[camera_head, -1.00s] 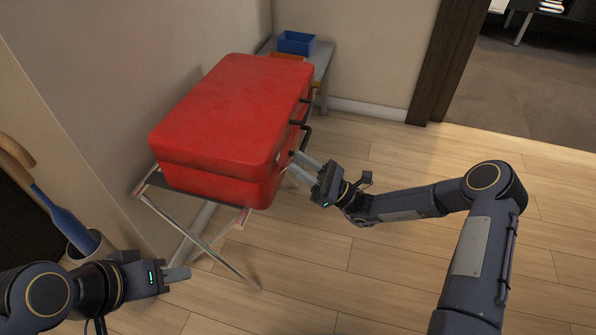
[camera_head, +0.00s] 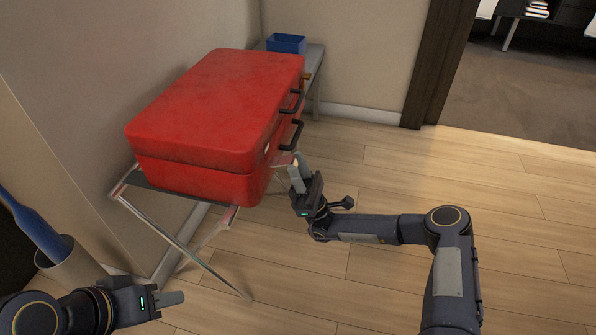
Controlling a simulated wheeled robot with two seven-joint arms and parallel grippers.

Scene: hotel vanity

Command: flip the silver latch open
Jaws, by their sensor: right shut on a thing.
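A red case (camera_head: 205,115) lies closed on a folding stand (camera_head: 172,236) against the wall. Black handles (camera_head: 291,135) show on its right-hand side. The silver latch cannot be made out clearly; that side is seen at a steep angle and my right gripper is close in front of it. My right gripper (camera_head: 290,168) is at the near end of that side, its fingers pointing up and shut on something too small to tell. My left gripper (camera_head: 178,298) is low at the left, apart from the case, with its fingertips close together and nothing visible between them.
A grey bench (camera_head: 316,62) with a blue tray (camera_head: 286,43) stands behind the case. A bin (camera_head: 75,272) holding a blue rolled thing (camera_head: 38,232) is at the left. The wooden floor (camera_head: 400,185) to the right is clear up to the dark door frame.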

